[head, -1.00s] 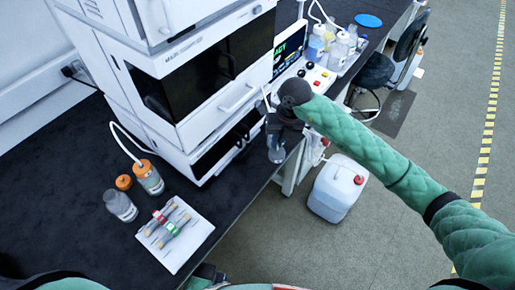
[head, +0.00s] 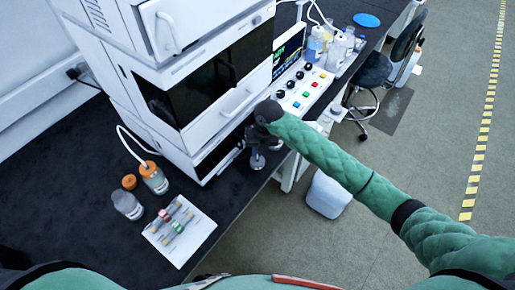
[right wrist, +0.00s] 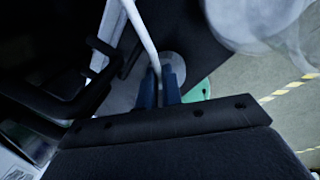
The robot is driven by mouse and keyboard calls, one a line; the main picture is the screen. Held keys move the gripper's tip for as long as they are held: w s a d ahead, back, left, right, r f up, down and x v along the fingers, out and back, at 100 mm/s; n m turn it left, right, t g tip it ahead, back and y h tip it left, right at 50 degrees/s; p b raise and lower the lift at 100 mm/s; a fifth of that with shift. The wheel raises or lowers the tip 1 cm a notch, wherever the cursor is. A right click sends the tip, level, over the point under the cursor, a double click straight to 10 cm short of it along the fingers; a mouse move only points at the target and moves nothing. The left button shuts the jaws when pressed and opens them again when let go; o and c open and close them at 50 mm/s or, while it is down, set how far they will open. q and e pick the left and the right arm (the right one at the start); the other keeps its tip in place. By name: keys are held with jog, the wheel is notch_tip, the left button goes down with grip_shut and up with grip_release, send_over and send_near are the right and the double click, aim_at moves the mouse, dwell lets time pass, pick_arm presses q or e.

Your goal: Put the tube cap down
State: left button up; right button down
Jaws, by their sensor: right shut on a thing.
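My right gripper (head: 258,160) is over the bench's right edge, in front of the lower part of the white instrument stack. In the right wrist view its two blue fingers (right wrist: 160,82) are shut around the lower end of a white tube (right wrist: 143,35). A pale round disc (right wrist: 174,65) shows just beyond the fingertips; I cannot tell whether it is the held cap or something behind it. The tube cap is mostly hidden by the fingers and too small to make out in the head view. My left gripper cannot be made out.
The instrument stack (head: 190,135) stands on the black bench (head: 65,215). A white canister (head: 328,195) stands on the floor. Bare bench lies between.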

jog(key=shift+f, duration=0.15)
pick_arm(q)
jog(key=shift+s+f, duration=0.1)
jog(key=shift+f, duration=0.05)
pick_arm(e)
jog(key=shift+f, duration=0.15)
jog(key=c, duration=1.6)
grip_release()
jog(key=shift+o, duration=0.2)
pick_arm(q)
jog(key=shift+r, duration=0.2)
pick_arm(e)
jog(key=shift+d+r, duration=0.1)
jog(key=shift+r, duration=0.35)
pick_arm(q)
jog(key=w+d+r+b, duration=0.4)
jog(key=r+b, duration=0.1)
jog(key=r, duration=0.4)
jog(key=shift+r+g, duration=0.4)
pick_arm(e)
notch_tip(320, 180, up, 11)
jog(key=d, duration=0.2)
jog(key=shift+w, duration=0.2)
